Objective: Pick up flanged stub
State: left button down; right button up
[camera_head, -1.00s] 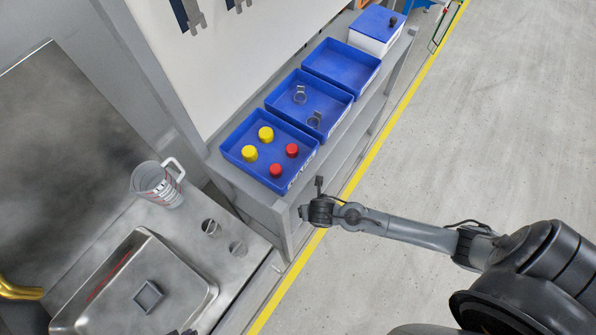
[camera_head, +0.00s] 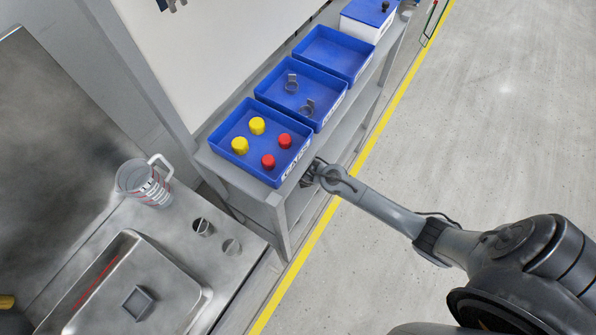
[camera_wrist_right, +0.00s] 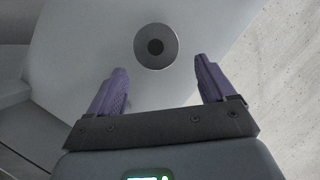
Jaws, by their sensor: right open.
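A round grey disc with a dark centre (camera_wrist_right: 156,46), which looks like the flanged stub, is on a flat grey surface in the right wrist view. I cannot pick it out in the head view. My right gripper (camera_wrist_right: 160,85) is open and empty, its two purple fingers apart; the disc appears beyond and between their tips. In the head view the right gripper (camera_head: 309,175) is beside the shelf's front edge, next to the blue tray of caps, and its fingers are partly hidden. My left gripper is not in view.
A white box (camera_head: 366,22) stands behind. A clear jug (camera_head: 143,182) and a metal sink (camera_head: 135,290) are at left. The floor at right is clear.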

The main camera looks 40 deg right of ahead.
jog(key=shift+w+d, duration=0.15)
jog(key=shift+w, duration=0.1)
jog(key=b+x, duration=0.1)
jog(key=x, duration=0.1)
jog(key=b+x, duration=0.1)
jog(key=x, duration=0.1)
jog(key=shift+w+d+r, duration=0.1)
jog(key=shift+w+d, duration=0.1)
jog(key=shift+w, duration=0.2)
jog(key=shift+w+d+f, duration=0.15)
jog(key=shift+w+f, duration=0.05)
jog(key=shift+f, duration=0.4)
jog(key=shift+r, duration=0.1)
jog(key=c, duration=1.2)
jog(key=shift+c, duration=0.2)
